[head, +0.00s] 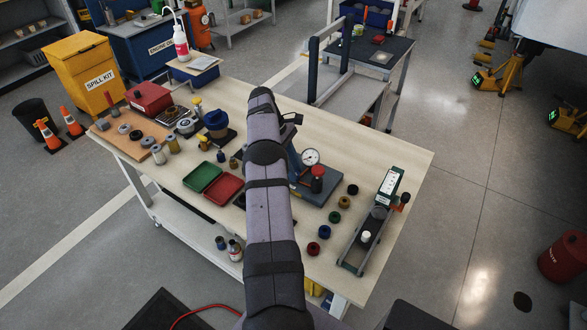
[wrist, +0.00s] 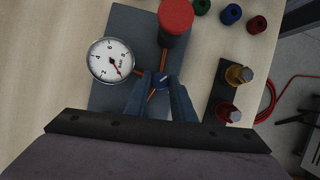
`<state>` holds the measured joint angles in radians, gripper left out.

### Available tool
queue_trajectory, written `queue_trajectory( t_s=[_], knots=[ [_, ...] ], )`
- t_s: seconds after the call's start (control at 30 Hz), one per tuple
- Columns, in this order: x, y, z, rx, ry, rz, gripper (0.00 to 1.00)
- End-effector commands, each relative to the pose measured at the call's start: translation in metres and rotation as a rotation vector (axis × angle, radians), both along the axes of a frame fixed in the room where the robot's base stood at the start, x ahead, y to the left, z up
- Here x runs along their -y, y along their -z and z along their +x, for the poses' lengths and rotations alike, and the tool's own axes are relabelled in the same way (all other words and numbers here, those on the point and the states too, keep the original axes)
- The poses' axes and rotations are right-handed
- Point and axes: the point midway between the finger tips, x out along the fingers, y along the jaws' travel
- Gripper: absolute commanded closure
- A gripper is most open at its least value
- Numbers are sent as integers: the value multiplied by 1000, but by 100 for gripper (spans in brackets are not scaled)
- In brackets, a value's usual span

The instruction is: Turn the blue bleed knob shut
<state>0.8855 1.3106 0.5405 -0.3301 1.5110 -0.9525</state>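The blue bleed knob (wrist: 160,82) shows in the wrist view with a pale mark on its top. It sits on a thin copper-coloured pipe on a grey base plate (wrist: 122,22). My gripper (wrist: 160,77) has one finger on each side of the knob, close to it. I cannot tell whether the fingers touch it. A round white pressure gauge (wrist: 111,60) with a red needle stands left of the knob. A red-topped cylinder (wrist: 176,16) stands just beyond it. In the head view the gauge (head: 311,157) shows, but my arm hides the knob and fingertips.
Green (wrist: 201,6), blue (wrist: 232,14) and red (wrist: 257,24) caps stand to the right. Amber (wrist: 238,76) and dark red (wrist: 228,112) fittings stand on a dark strip nearer. Green (head: 202,177) and red (head: 223,190) trays lie left of my arm on the bench.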

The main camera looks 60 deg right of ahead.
Motion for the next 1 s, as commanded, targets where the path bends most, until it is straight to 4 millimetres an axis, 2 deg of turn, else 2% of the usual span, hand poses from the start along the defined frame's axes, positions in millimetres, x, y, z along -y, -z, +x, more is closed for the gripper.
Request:
queue_trajectory(
  t_s=[0.03, 0.07, 0.37, 0.53, 0.67, 1.0],
  knots=[
    [0, -1, 1, 1, -1, -2, 64],
    [0, -1, 1, 1, -1, -2, 60],
    [0, -1, 0, 0, -1, -1, 60],
    [1, -9, 1, 1, -1, -3, 60],
    [1, -25, 1, 2, -1, -4, 60],
    [1, -81, 1, 2, -2, -3, 60]
  ],
)
